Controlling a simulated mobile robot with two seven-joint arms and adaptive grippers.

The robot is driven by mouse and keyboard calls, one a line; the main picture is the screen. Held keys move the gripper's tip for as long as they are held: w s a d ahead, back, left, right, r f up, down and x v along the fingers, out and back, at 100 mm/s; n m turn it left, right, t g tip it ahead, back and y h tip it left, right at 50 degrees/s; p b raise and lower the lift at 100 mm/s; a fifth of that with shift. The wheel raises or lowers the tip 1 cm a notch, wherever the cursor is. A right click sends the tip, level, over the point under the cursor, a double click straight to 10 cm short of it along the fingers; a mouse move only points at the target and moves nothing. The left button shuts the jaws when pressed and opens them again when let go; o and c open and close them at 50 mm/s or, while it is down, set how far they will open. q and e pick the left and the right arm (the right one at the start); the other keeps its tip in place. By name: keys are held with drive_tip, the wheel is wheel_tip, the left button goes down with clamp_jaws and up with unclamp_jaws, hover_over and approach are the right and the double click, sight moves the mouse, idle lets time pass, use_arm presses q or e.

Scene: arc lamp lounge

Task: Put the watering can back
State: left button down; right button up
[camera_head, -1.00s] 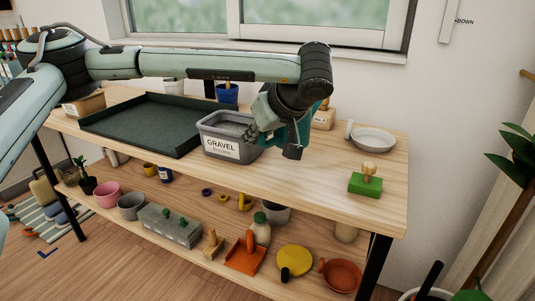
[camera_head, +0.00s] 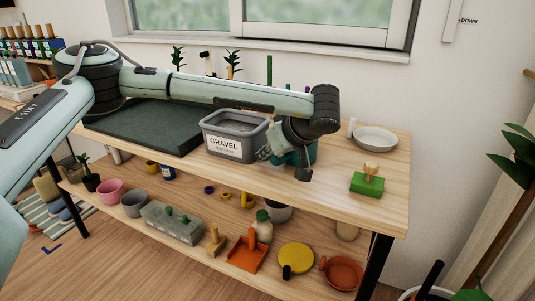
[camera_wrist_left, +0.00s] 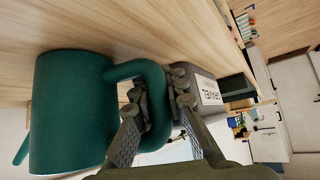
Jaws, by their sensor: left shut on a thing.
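The teal watering can (camera_wrist_left: 70,115) fills the left of the left wrist view, its looped handle facing my left gripper (camera_wrist_left: 160,98). The gripper's fingers are shut on that handle. In the head view, only part of the can (camera_head: 296,157) shows behind my left gripper (camera_head: 272,152), just right of the gravel bin. It is low over the tabletop (camera_head: 330,185); I cannot tell whether its base touches the wood. My right gripper is not in view.
The grey gravel bin (camera_head: 224,146) stands close left of the gripper, with a dark tray (camera_head: 140,128) beyond it. A pale round dish (camera_head: 375,138) and a green block with a wooden knob (camera_head: 367,184) stand to the right. Pots and tools fill the lower shelf.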

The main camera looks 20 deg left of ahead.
use_arm(q)
drive_tip(key=c, duration=1.7)
unclamp_jaws()
drive_tip(key=shift+c, duration=0.2)
drive_tip(key=shift+o, duration=0.9)
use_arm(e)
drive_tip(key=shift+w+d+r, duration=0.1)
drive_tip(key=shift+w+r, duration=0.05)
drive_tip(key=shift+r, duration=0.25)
